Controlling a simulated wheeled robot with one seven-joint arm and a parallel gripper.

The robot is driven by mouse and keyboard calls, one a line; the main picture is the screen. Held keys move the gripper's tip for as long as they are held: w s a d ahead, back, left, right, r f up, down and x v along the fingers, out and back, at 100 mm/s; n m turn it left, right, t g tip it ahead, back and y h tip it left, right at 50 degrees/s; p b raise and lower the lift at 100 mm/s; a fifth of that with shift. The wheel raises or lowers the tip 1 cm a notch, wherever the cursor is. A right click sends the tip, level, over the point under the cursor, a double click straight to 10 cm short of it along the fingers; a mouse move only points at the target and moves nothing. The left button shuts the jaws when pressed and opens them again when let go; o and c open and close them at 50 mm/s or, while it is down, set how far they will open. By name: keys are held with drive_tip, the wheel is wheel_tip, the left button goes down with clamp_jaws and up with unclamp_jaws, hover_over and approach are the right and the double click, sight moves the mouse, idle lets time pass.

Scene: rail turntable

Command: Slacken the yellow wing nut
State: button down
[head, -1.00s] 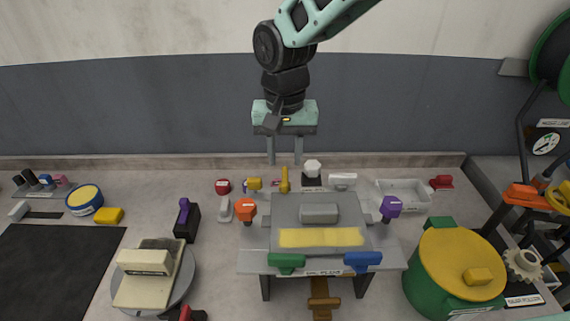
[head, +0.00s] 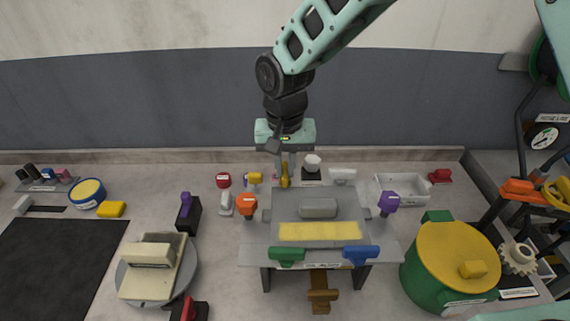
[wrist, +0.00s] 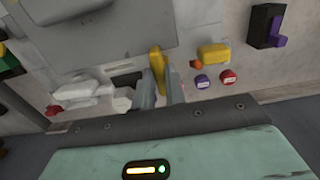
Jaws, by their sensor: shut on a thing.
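The yellow wing nut (head: 285,179) stands upright behind the grey raised plate, near the back of the bench. It also shows in the wrist view (wrist: 157,62), between the two fingers. My gripper (head: 285,172) points straight down at it from above. Its fingers (wrist: 160,82) are shut on the upper part of the wing nut, and they hide some of it.
A grey plate stand (head: 254,254) with orange, purple, green and blue knobs lies in front. A white knob on a black block (head: 312,167), a yellow block (head: 254,178) and a red button (head: 223,180) are close by. A clear tray (head: 402,190) lies right.

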drive_tip(key=shift+n, duration=0.3)
drive_tip(key=n, duration=0.3)
drive_tip(key=shift+n+b, duration=0.3)
drive_tip(key=shift+b, duration=0.05)
drive_tip(key=n, duration=0.4)
drive_tip(key=shift+n, duration=0.3)
drive_tip(key=n, duration=0.4)
drive_tip(key=shift+w+r, duration=0.1)
drive_tip(key=shift+n+p, duration=0.45)
drive_tip(key=shift+n, duration=1.95)
drive_tip(key=c, duration=1.4)
unclamp_jaws()
drive_tip(key=shift+c, duration=0.2)
